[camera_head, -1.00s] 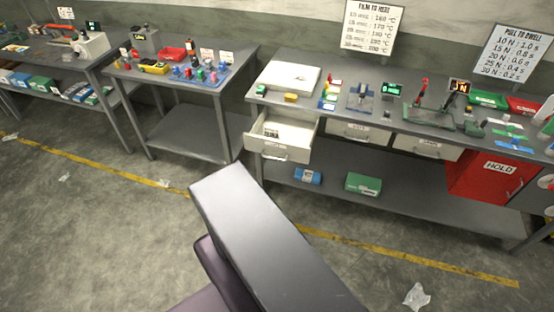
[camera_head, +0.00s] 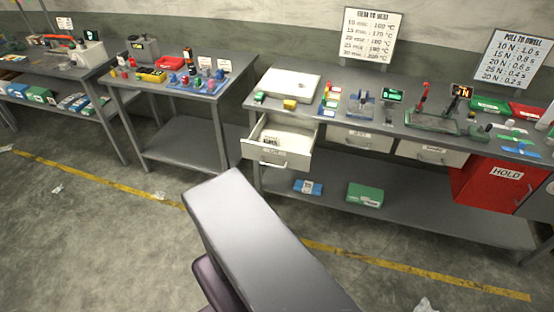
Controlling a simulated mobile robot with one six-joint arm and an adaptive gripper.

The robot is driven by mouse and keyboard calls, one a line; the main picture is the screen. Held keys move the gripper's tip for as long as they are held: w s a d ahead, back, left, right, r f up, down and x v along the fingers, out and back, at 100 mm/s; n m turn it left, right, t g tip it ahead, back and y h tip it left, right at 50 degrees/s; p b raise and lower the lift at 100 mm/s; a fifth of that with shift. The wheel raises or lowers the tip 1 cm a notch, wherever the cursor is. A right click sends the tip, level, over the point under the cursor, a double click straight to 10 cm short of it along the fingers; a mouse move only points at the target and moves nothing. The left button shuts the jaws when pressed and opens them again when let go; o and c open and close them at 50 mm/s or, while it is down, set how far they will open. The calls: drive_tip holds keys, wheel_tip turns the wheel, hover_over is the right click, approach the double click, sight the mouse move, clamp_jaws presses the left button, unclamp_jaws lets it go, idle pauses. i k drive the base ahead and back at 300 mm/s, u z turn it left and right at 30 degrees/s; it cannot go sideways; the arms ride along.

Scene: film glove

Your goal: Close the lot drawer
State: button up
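The lot drawer, by its look the pulled-out white drawer (camera_head: 283,157), hangs open under the left end of the long grey workbench (camera_head: 330,92). Its label is too small to read for certain. Its inside shows, with a small dark-marked item in it, and a handle is on its front. Two more white drawers, the middle one (camera_head: 358,139) and the right one (camera_head: 432,153), are shut in the same bench. My arm reaches up from the bottom of the picture, below the open drawer. My gripper is not in view.
A red HOLD bin (camera_head: 492,183) hangs at the bench's right. A blue box (camera_head: 307,187) and a green box (camera_head: 365,195) lie on the lower shelf (camera_head: 420,217). A smaller table (camera_head: 180,101) stands left. The floor in front, crossed by a yellow line (camera_head: 100,178), is mostly clear.

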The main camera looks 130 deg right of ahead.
sight(298, 137)
drive_tip(key=u, duration=0.55)
drive_tip(key=k, duration=0.1)
drive_tip(key=z, duration=2.9)
drive_tip(key=k, duration=0.15)
drive_tip(key=z, duration=2.1)
drive_tip(key=k, duration=0.25)
drive_tip(key=z, duration=0.1)
